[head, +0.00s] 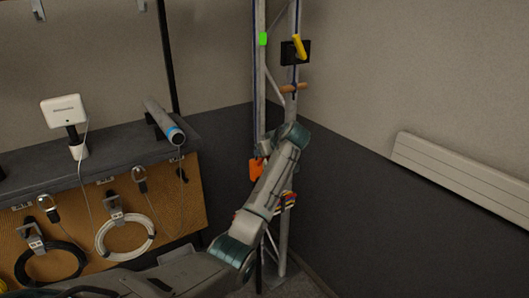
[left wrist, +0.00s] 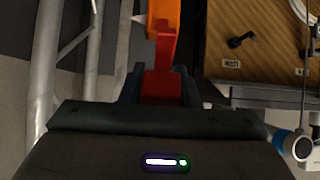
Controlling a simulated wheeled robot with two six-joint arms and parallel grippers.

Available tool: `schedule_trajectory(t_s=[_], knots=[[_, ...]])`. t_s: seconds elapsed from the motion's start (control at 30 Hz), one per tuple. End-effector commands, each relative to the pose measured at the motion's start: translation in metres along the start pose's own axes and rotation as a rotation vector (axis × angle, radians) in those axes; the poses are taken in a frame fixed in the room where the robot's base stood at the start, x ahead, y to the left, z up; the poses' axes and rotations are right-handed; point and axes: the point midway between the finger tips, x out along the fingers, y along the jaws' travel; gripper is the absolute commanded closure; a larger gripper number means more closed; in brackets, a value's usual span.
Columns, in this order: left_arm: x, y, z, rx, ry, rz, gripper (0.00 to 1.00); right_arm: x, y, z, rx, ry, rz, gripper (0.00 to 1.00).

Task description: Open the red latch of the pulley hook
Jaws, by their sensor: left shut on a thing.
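The orange pulley hook (head: 256,170) hangs by the truss in the head view, just below the end of my left arm. In the left wrist view its orange body (left wrist: 165,14) shows at the top, with the red latch (left wrist: 163,84) running down from it between my fingers. My left gripper (left wrist: 160,88) is shut on the red latch, one dark finger on each side of it. In the head view my wrist and forearm hide part of the truss, and the red latch is too small to make out there. My right gripper is not in view.
The metal truss (head: 259,80) stands in the corner, with a green block (head: 263,39), a yellow handle (head: 300,47) and a wooden bar (head: 293,88) on it. A workbench (head: 110,150) with hanging cable coils (head: 126,232) is at left. A wall radiator (head: 465,175) is at right.

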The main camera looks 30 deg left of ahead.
Motion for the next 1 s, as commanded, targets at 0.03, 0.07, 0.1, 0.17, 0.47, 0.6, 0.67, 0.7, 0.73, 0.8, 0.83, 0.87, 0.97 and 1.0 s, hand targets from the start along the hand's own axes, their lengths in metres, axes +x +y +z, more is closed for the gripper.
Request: schedule_trajectory(t_s=[0.03,0.07,0.1,0.17,0.47,0.6,0.67,0.7,0.73,0.8,0.83,0.87,0.97,1.0], knots=[[0.0003,-0.0007,-0.0023,-0.002,0.006,0.000,1.00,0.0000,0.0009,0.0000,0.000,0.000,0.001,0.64],[0.0003,-0.0007,-0.0022,-0.002,0.005,0.000,1.00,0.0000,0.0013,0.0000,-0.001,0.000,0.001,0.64],[0.0004,-0.0007,-0.0021,-0.002,0.005,-0.001,1.00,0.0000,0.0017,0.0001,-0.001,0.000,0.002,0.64],[0.0004,-0.0007,-0.0019,-0.001,0.005,-0.001,1.00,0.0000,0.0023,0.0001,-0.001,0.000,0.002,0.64],[0.0007,-0.0008,-0.0012,-0.001,0.004,-0.002,1.00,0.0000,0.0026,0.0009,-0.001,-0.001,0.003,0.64],[0.0009,-0.0009,-0.0008,0.000,0.004,-0.002,1.00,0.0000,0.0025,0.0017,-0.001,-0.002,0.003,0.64],[0.0009,-0.0009,-0.0007,0.000,0.003,-0.002,1.00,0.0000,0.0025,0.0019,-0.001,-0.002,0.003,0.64],[0.0010,-0.0009,-0.0006,0.000,0.003,-0.002,1.00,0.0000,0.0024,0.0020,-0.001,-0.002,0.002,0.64],[0.0010,-0.0009,-0.0005,0.000,0.003,-0.002,1.00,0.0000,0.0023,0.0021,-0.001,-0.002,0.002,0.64],[0.0011,-0.0009,-0.0004,0.000,0.003,-0.002,1.00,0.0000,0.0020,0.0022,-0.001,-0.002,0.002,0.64],[0.0011,-0.0009,-0.0003,0.000,0.003,-0.002,1.00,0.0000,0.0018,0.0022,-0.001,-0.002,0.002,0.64],[0.0011,-0.0009,-0.0003,0.000,0.003,-0.002,1.00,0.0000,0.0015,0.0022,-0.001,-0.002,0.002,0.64],[0.0012,-0.0010,0.0000,0.000,0.002,-0.003,0.57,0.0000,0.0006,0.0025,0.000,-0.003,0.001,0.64],[0.0012,-0.0009,0.0001,0.001,0.002,-0.002,0.50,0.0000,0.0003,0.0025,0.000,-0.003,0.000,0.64]])
